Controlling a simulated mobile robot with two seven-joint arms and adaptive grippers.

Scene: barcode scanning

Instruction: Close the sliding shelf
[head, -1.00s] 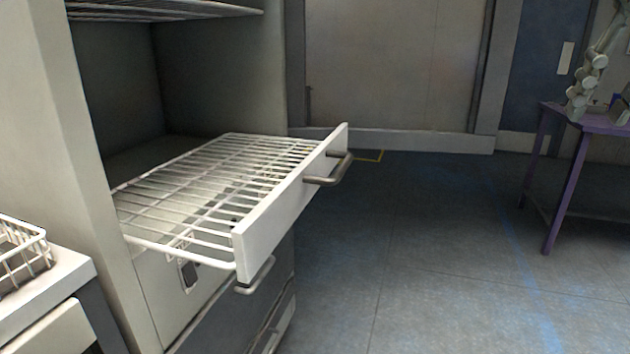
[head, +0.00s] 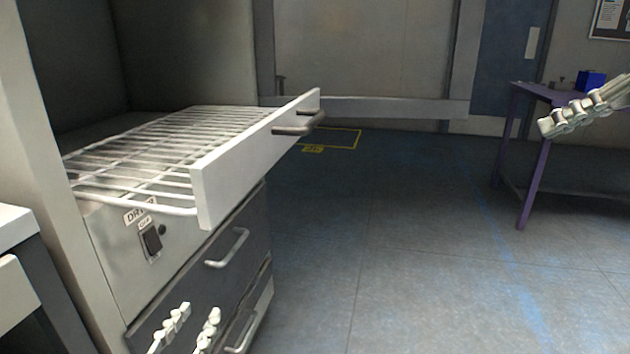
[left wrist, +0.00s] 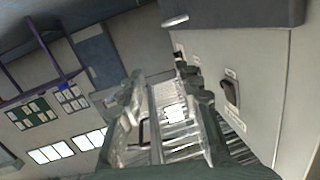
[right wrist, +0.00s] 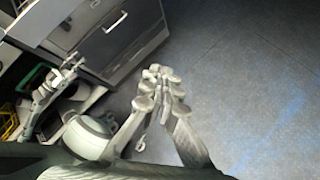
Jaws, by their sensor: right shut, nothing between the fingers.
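The sliding shelf, a wire rack (head: 165,150) with a white front panel (head: 255,150) and a dark handle (head: 300,124), is pulled out of its cabinet bay in the head view. My left gripper (head: 190,325) is low in front of the cabinet, below the shelf and apart from it. Its fingers are spread and empty; they also show apart in the left wrist view (left wrist: 168,110). My right gripper (head: 545,127) is shut and empty, well right of the shelf in free air. Its fingertips meet in the right wrist view (right wrist: 163,75).
Below the shelf are a panel with a black switch (head: 151,240) and drawers with metal handles (head: 228,248). A white counter (head: 15,225) stands at the left. A purple table (head: 535,150) stands at the back right. The floor (head: 400,230) before the shelf is clear.

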